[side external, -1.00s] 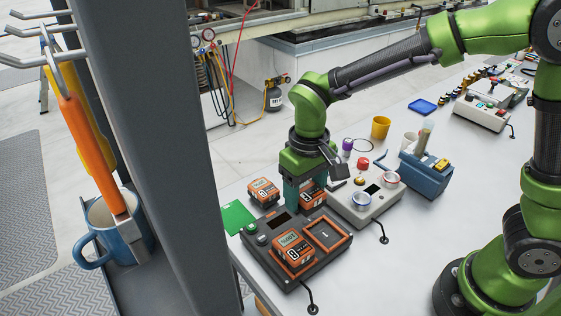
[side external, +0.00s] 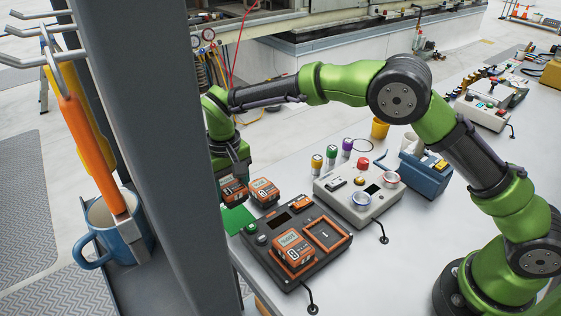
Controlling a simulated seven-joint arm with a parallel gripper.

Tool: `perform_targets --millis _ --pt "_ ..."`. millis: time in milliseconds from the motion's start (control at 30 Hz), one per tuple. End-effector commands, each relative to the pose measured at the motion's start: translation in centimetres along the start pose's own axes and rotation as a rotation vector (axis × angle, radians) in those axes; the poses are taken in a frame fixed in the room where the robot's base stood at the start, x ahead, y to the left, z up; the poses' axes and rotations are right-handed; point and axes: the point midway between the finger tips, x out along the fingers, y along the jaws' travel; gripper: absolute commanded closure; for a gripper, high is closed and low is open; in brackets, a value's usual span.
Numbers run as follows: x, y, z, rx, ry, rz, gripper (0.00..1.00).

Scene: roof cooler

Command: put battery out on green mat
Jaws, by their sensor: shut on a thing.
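My gripper (side external: 229,179) is shut on an orange and dark battery (side external: 233,190). It holds the battery above the far left part of the green mat (side external: 237,219). The grey pillar hides part of my gripper and the mat's left side. A second orange battery (side external: 264,192) stands just right of the held one, by the mat's far edge. A third battery (side external: 293,249) sits in the front bay of the dark charger (side external: 270,260). The bay (side external: 326,236) to its right is empty.
A grey control box (side external: 357,196) with tape rolls stands right of the charger. Several coloured cylinders (side external: 331,153), a yellow cup (side external: 379,128) and a blue caddy (side external: 425,175) stand behind. The grey pillar (side external: 155,150) rises close on the left.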

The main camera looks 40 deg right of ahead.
Motion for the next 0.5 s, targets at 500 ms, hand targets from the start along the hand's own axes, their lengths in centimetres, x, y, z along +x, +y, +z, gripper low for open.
perform_targets --millis 500 --pt "5.9 -0.1 0.0 0.000 0.003 -0.003 0.89"
